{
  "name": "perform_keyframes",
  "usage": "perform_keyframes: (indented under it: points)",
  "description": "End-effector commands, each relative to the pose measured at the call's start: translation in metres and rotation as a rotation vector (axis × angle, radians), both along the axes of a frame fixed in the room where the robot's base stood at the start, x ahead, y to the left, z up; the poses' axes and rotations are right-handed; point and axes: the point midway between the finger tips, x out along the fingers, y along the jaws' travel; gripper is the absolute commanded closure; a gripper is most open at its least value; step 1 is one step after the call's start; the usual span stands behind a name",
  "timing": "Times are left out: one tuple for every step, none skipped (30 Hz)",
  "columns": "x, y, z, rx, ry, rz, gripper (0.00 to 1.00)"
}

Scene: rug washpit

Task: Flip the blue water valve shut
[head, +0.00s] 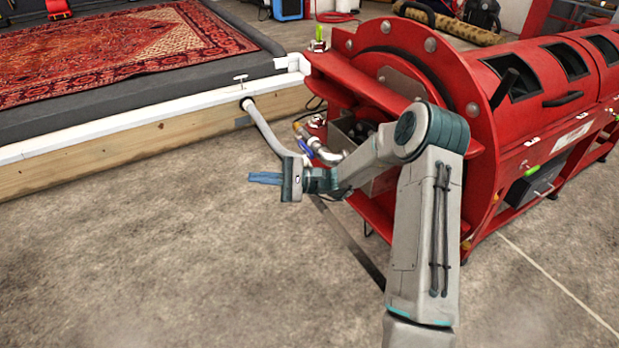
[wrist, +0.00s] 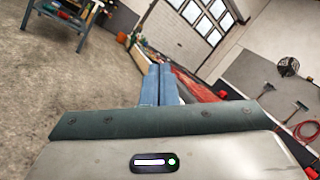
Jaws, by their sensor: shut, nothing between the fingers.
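The blue valve handle (head: 304,148) sits on metal pipework at the near end of the red machine, in the head view. It is small, and I cannot tell its exact angle. A silver pipe elbow (head: 326,154) lies just right of it. My gripper (head: 250,178) is shut and empty, with its blue fingers pointing left over the concrete floor. It is left of and lower in the picture than the valve, apart from it. In the wrist view the shut fingers (wrist: 160,82) point toward the far wall; the valve does not show there.
The red machine (head: 400,52) stands close behind my arm. A grey hose (head: 268,130) runs from the wooden pit wall (head: 130,142) toward the valve. A patterned red rug (head: 110,52) lies in the pit. The floor (head: 150,260) at left is clear.

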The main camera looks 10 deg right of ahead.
Motion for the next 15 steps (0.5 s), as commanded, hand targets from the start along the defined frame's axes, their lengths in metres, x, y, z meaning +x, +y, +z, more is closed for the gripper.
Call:
perform_keyframes:
  points:
    - [0.015,-0.01,-0.03,0.083,0.029,-0.056,1.0]
    - [0.024,-0.016,-0.04,0.13,0.04,-0.09,1.0]
    - [0.035,-0.025,-0.053,0.191,0.056,-0.135,1.0]
    - [0.044,-0.032,-0.063,0.238,0.068,-0.171,1.0]
    - [0.052,-0.04,-0.073,0.285,0.08,-0.206,1.0]
    - [0.062,-0.051,-0.088,0.343,0.094,-0.257,1.0]
    - [0.069,-0.06,-0.098,0.387,0.103,-0.294,1.0]
    - [0.075,-0.068,-0.108,0.427,0.111,-0.33,1.0]
    - [0.083,-0.08,-0.122,0.479,0.122,-0.378,1.0]
    - [0.088,-0.088,-0.132,0.515,0.13,-0.413,1.0]
    - [0.093,-0.096,-0.142,0.55,0.137,-0.447,1.0]
    - [0.098,-0.108,-0.156,0.593,0.145,-0.492,1.0]
    - [0.102,-0.116,-0.166,0.624,0.152,-0.525,1.0]
    - [0.105,-0.124,-0.175,0.655,0.157,-0.557,1.0]
    - [0.108,-0.135,-0.188,0.692,0.163,-0.598,1.0]
